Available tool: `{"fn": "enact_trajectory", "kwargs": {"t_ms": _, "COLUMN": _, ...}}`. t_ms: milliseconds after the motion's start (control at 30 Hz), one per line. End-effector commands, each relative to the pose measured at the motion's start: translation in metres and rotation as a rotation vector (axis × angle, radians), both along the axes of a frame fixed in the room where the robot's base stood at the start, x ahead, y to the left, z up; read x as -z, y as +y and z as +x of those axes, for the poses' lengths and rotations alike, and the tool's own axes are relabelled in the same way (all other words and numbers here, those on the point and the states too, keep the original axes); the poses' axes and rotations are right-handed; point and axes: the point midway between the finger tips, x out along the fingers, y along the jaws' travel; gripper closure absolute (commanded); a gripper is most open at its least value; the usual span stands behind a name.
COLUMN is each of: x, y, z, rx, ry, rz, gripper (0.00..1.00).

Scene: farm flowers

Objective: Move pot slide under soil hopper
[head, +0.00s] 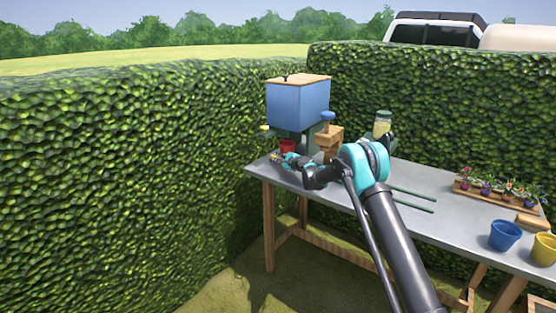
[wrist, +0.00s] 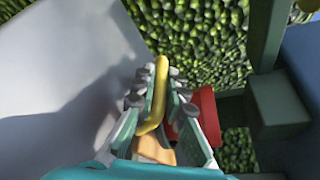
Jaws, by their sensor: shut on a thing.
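The soil hopper (head: 297,104) is a blue box with a wooden lid at the far left end of the table. A red pot (head: 287,146) stands low beneath its left side; it also shows in the wrist view (wrist: 206,112), right of my fingers. My gripper (head: 279,157) is low beside the hopper's base. In the wrist view my gripper (wrist: 156,88) is shut on a yellow handle (wrist: 161,72), apparently the pot slide's. A tan piece (wrist: 155,150) shows between the fingers. The rest of the slide is hidden.
The grey table (head: 410,187) carries green rods (head: 405,197), a jar (head: 382,124), a flower tray (head: 500,192), a blue pot (head: 505,235) and a yellow pot (head: 544,248). A wooden block with a blue knob (head: 328,135) stands right of the hopper. Hedges (head: 130,170) border the left and back.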

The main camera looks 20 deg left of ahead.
Motion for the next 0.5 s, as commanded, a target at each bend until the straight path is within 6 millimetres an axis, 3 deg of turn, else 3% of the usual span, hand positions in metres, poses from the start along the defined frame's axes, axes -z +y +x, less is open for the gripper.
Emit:
{"fn": "enact_trajectory", "kwargs": {"t_ms": 33, "x": -0.0014, "y": 0.0035, "z": -0.0004, "rx": -0.001, "ry": 0.0, "rz": 0.002, "gripper": 1.0}}
{"fn": "enact_trajectory", "kwargs": {"t_ms": 67, "x": -0.0014, "y": 0.0036, "z": -0.0005, "rx": 0.0, "ry": -0.001, "rz": 0.003, "gripper": 0.87}}
{"fn": "enact_trajectory", "kwargs": {"t_ms": 233, "x": -0.0013, "y": 0.0027, "z": -0.0002, "rx": 0.0, "ry": -0.001, "rz": 0.003, "gripper": 0.68}}
{"fn": "enact_trajectory", "kwargs": {"t_ms": 500, "x": -0.0012, "y": 0.0012, "z": -0.0003, "rx": 0.0, "ry": 0.0, "rz": 0.002, "gripper": 0.68}}
